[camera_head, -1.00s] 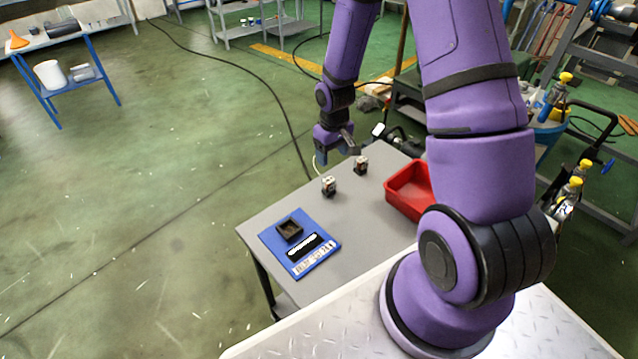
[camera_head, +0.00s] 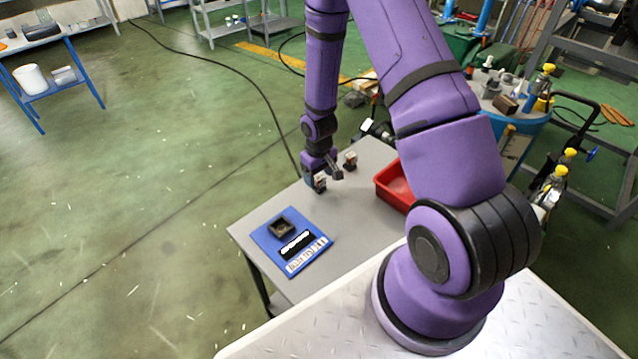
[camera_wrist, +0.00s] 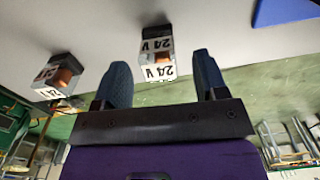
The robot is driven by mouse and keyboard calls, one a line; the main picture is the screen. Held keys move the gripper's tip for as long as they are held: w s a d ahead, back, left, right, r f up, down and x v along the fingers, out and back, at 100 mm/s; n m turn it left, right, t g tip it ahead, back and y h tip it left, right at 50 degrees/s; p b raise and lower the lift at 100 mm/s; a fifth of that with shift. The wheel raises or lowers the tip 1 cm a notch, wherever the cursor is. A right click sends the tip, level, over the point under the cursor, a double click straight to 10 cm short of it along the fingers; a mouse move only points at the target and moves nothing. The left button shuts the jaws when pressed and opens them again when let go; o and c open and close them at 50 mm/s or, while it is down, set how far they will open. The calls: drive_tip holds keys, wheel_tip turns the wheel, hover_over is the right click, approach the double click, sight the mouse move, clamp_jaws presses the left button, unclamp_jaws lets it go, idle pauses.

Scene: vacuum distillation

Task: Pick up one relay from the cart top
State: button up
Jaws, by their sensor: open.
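Two small relays with white "24 V" labels and orange parts stand on the grey cart top (camera_head: 345,215). The nearer relay (camera_head: 319,183) is right by my gripper (camera_head: 325,174); the farther relay (camera_head: 350,160) is behind it to the right. In the wrist view, the nearer relay (camera_wrist: 157,58) shows between the two blue-grey fingers of my open gripper (camera_wrist: 161,68), with a gap on each side. I cannot tell how far beyond the fingertips it lies. The other relay (camera_wrist: 60,76) is outside the fingers, to the left.
A red bin (camera_head: 392,188) stands on the cart's right side. A blue board (camera_head: 268,241) with a dark square socket (camera_head: 281,226), a black strip and white labels lies at the near left. The cart top between the board and the bin is bare.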

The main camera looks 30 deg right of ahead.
drive_tip(key=shift+f, duration=0.9)
drive_tip(key=c, duration=1)
drive_tip(key=shift+r, duration=0.1)
